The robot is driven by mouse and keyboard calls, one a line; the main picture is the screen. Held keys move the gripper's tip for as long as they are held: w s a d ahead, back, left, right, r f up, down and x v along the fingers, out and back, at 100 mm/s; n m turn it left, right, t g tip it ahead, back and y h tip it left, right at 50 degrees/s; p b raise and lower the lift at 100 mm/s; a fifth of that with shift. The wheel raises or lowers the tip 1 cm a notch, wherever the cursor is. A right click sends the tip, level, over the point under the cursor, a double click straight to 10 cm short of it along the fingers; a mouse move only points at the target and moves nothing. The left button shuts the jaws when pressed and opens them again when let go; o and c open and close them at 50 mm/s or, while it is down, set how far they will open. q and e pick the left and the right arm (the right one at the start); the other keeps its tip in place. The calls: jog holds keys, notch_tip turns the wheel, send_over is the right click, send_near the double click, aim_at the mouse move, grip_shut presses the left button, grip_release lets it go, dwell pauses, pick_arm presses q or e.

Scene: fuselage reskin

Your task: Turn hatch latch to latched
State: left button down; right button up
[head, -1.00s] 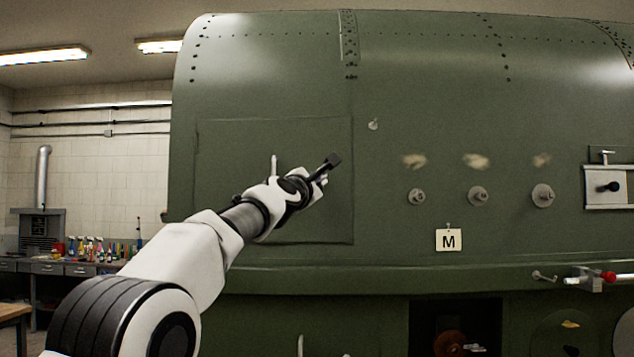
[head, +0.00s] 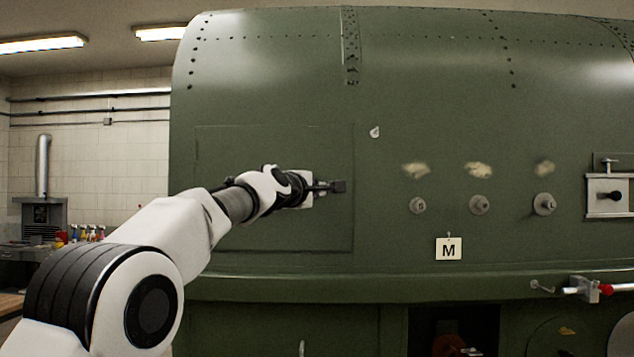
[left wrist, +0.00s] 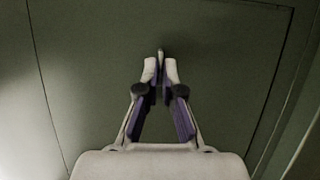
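The hatch (head: 225,150) is a flat green panel outlined on the green fuselage, left of centre in the head view. The pale latch handle (left wrist: 161,56) shows as a thin upright strip in the left wrist view; in the head view my left arm hides it. My left gripper (left wrist: 161,72) is at the hatch, its two pale fingertips close together on either side of the handle. I cannot tell whether they touch it. My right gripper is in neither view.
Right of the hatch, several round grey knobs (head: 480,204) stick out of the fuselage, above a white "M" tag (head: 448,248). A metal latch box (head: 608,190) and a red-tipped handle (head: 607,289) are at far right. A workbench stands behind at left.

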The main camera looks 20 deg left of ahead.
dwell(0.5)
pick_arm(q)
jog(key=c, duration=1.3)
grip_release()
jog(key=shift+c, duration=0.2)
jog(key=s+a, duration=0.1)
jog(key=s, duration=1.1)
jog(key=shift+a, duration=0.25)
jog(key=shift+w, duration=0.2)
